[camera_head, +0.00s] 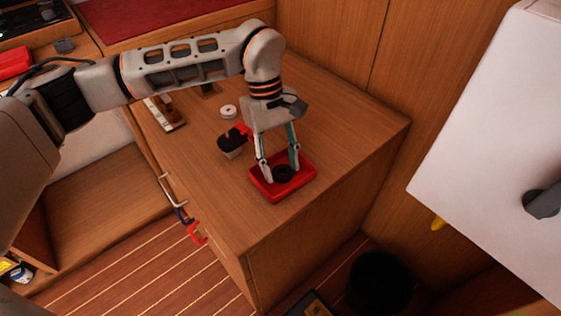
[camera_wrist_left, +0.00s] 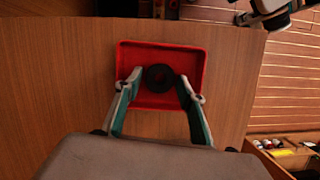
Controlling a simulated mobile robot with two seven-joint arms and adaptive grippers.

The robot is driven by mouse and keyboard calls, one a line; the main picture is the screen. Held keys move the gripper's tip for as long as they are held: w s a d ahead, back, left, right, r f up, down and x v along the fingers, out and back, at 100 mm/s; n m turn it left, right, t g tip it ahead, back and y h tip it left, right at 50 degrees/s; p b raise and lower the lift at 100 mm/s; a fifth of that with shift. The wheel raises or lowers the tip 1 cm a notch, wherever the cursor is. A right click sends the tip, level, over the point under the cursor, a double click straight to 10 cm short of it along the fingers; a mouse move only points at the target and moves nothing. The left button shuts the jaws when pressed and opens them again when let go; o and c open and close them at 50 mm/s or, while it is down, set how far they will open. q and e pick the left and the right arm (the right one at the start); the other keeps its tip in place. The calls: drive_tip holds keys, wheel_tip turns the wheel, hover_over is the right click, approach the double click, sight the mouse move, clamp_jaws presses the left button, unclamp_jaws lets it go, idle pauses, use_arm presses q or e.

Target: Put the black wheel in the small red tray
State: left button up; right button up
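The black wheel (camera_head: 282,174) lies flat inside the small red tray (camera_head: 298,181) near the front corner of the wooden cabinet top. It also shows in the left wrist view (camera_wrist_left: 159,77), inside the tray (camera_wrist_left: 196,62) with bare red floor around it. My left gripper (camera_head: 281,171) points down over the tray. Its fingers (camera_wrist_left: 161,84) are spread on either side of the wheel, with gaps between them and it. Part of what looks like my right gripper (camera_wrist_left: 249,17) shows at the top right of the wrist view; its fingers are unclear.
A black and red object (camera_head: 232,141) and a white ring (camera_head: 228,111) stand behind the tray on the cabinet top (camera_head: 350,120). Hooks (camera_head: 195,232) hang on the cabinet's left side. A dark bin (camera_head: 379,283) stands on the floor. A large white panel (camera_head: 490,130) is at right.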

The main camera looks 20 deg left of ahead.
sight(278, 165)
drive_tip(key=shift+f, duration=0.1)
use_arm(q)
drive_tip(key=shift+r, duration=0.2)
drive_tip(key=v, duration=0.4)
drive_tip(key=shift+r+p, duration=0.2)
drive_tip(key=shift+p, duration=0.2)
drive_tip(key=p+v, duration=0.1)
drive_tip(key=v, duration=0.6)
drive_tip(key=shift+r, duration=0.3)
use_arm(e)
drive_tip(key=shift+s+d+f+h, duration=0.15)
drive_tip(key=shift+s+d+f, duration=0.1)
drive_tip(key=shift+d, duration=0.2)
drive_tip(key=shift+s+d+f+h, duration=0.1)
drive_tip(key=shift+s+d+h, duration=0.1)
drive_tip(key=shift+d, duration=0.2)
use_arm(q)
drive_tip(key=shift+w, duration=0.1)
use_arm(e)
drive_tip(key=shift+w+r, duration=0.1)
drive_tip(key=shift+w, duration=0.05)
